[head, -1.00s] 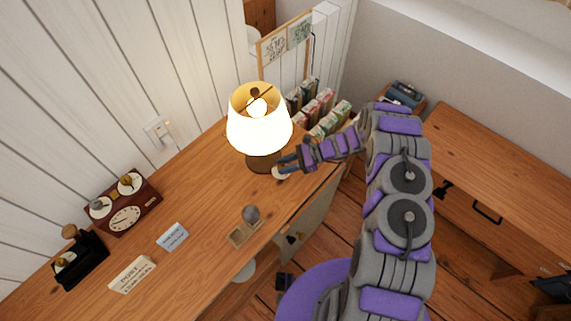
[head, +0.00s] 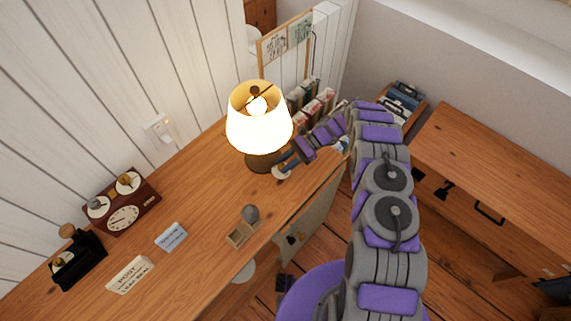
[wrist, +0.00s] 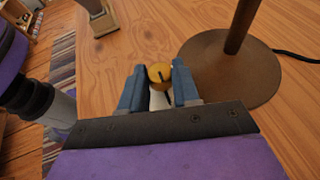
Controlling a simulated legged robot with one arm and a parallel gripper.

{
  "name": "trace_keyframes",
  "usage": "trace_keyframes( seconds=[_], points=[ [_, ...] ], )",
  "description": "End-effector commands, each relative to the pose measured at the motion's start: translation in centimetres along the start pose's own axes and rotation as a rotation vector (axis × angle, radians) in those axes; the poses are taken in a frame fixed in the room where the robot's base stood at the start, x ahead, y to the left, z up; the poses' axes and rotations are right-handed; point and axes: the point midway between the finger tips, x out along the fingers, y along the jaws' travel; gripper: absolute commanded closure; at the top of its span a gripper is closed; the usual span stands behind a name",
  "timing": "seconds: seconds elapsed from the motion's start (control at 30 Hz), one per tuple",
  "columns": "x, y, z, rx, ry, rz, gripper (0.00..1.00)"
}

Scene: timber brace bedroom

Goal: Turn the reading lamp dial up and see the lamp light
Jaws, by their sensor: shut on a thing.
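The reading lamp (head: 259,130) stands on the wooden desk with its cream shade glowing, lit. Its round brown base (wrist: 232,72) shows in the wrist view, to the right of my gripper. The dial (wrist: 160,74) is a small yellow-brown knob with a dark line on top, beside the lamp base. My gripper (wrist: 159,88) has its blue fingers on either side of the dial, shut on it. In the head view my gripper (head: 284,170) is at the desk's right part, right of the lamp base, and the dial is mostly hidden there.
On the desk (head: 195,200) are a wooden clock box (head: 122,203), a black stand (head: 78,262), cards (head: 171,236) and a small tray with a grey ball (head: 250,213). Books (head: 318,104) stand behind the lamp. A dark cord (wrist: 297,56) runs right from the lamp base.

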Motion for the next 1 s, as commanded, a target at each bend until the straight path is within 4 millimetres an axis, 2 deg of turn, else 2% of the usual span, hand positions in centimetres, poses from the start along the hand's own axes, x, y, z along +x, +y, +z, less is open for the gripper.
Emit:
trace_keyframes(
  seconds=[0.57, 0.6, 0.83, 1.0],
  points=[
    [-0.2, -0.29, 0.02, -0.03, 0.004, 0.063, 0.99],
    [-0.21, -0.29, 0.02, -0.03, 0.004, 0.062, 0.66],
    [-0.12, -0.17, 0.04, -0.029, 0.004, 0.065, 0.44],
    [-0.08, -0.12, 0.03, -0.028, 0.003, 0.066, 0.43]
  ],
)
